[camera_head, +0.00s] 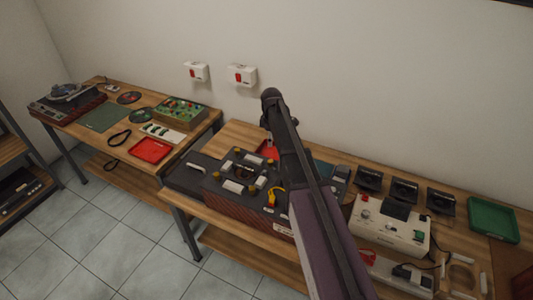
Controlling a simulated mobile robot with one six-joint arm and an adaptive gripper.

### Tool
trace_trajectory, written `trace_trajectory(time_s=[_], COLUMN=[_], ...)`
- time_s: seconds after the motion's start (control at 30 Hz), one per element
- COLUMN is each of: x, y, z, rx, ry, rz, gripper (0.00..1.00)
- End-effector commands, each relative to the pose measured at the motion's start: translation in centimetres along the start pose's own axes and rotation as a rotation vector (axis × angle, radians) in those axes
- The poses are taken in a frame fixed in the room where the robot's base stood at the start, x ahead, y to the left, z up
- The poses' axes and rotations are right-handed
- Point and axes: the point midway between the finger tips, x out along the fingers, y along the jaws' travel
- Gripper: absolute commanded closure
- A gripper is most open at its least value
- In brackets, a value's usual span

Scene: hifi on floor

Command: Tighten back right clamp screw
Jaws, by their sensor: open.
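A dark deck unit (205,180) with a reddish-brown front sits on the middle of the wooden bench. The back right of the cluster lies close to my arm, and I cannot tell clearly which knob there is the clamp screw. A yellow part (274,194) sits right of the cluster. My arm crosses the deck's right side from the lower edge up toward the wall. I cannot make out my gripper's fingers.
Several black devices (404,190), a white box (389,228) and a green tray (493,220) stand to the right. The left bench holds a turntable (70,94), a red tray (150,150) and a green circuit board (180,110). Two switches (242,76) are on the wall.

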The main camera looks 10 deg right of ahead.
Motion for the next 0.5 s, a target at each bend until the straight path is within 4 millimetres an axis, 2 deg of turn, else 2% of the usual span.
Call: trace_trajectory(time_s=[0.1, 0.5], x=[-0.27, -0.14], y=[0.59, 0.43], z=[-0.19, -0.51], rx=[-0.030, -0.037], ry=[0.000, 0.000], rz=[-0.001, -0.001], gripper=[0.29, 0.29])
